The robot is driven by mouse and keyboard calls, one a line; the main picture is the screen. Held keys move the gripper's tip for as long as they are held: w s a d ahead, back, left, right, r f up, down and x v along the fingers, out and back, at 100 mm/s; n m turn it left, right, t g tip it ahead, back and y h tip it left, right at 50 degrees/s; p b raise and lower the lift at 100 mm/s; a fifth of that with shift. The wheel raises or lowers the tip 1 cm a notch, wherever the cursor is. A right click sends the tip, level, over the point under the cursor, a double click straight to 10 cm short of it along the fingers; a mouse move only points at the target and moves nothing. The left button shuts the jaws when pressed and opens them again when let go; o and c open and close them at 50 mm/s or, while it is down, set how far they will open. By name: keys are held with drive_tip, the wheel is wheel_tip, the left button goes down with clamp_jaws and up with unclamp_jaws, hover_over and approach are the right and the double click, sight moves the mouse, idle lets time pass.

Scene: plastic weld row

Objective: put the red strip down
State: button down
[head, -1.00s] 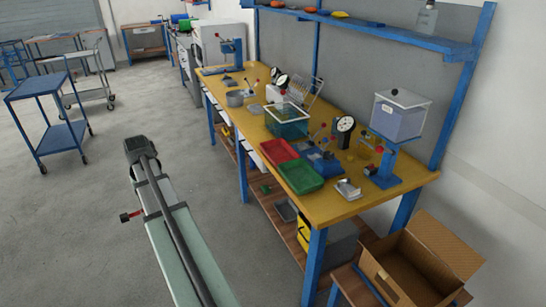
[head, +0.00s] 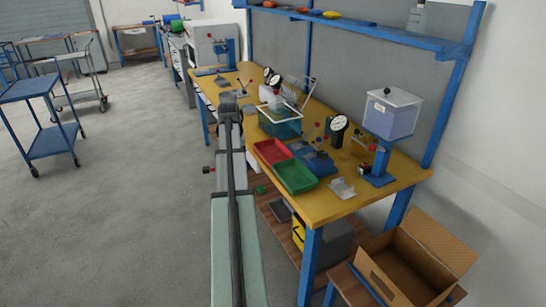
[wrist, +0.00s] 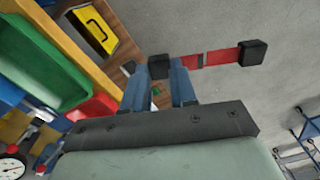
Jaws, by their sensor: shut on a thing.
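The red strip (wrist: 218,57) shows in the wrist view as a flat red band with dark block-like parts along it and a black block at its right end. My gripper (wrist: 157,70), with two blue fingers, is shut on its left part, where another black block sits. The strip sticks out to the right over the grey floor. In the head view a small red and black end (head: 209,169) shows at the left of my pale green arm; the fingers are hidden there. The strip is held in the air beside the bench.
The yellow bench (head: 330,205) has a red tray (head: 270,151) and a green tray (head: 296,177) near its front edge. A clear bin (head: 281,124), dial gauge (head: 338,126) and blue press stand behind. An open cardboard box (head: 400,275) is at lower right.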

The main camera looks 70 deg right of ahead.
drive_tip(key=s+d+r+m, duration=0.2)
drive_tip(key=s+d+m, duration=0.2)
drive_tip(key=s+d, duration=0.9)
drive_tip(key=w+d+r+m, duration=0.2)
drive_tip(key=d+m, duration=0.6)
drive_tip(key=m, duration=0.2)
drive_tip(key=shift+s+a+f, duration=0.1)
drive_tip(key=shift+a+f, duration=0.05)
drive_tip(key=shift+f, duration=2.45)
drive_tip(key=shift+s+a+f, duration=0.1)
drive_tip(key=shift+f, duration=2.45)
drive_tip(key=shift+f, duration=0.4)
drive_tip(key=c, duration=1.2)
unclamp_jaws()
wheel_tip(320, 180, up, 13)
drive_tip(key=shift+f, duration=0.1)
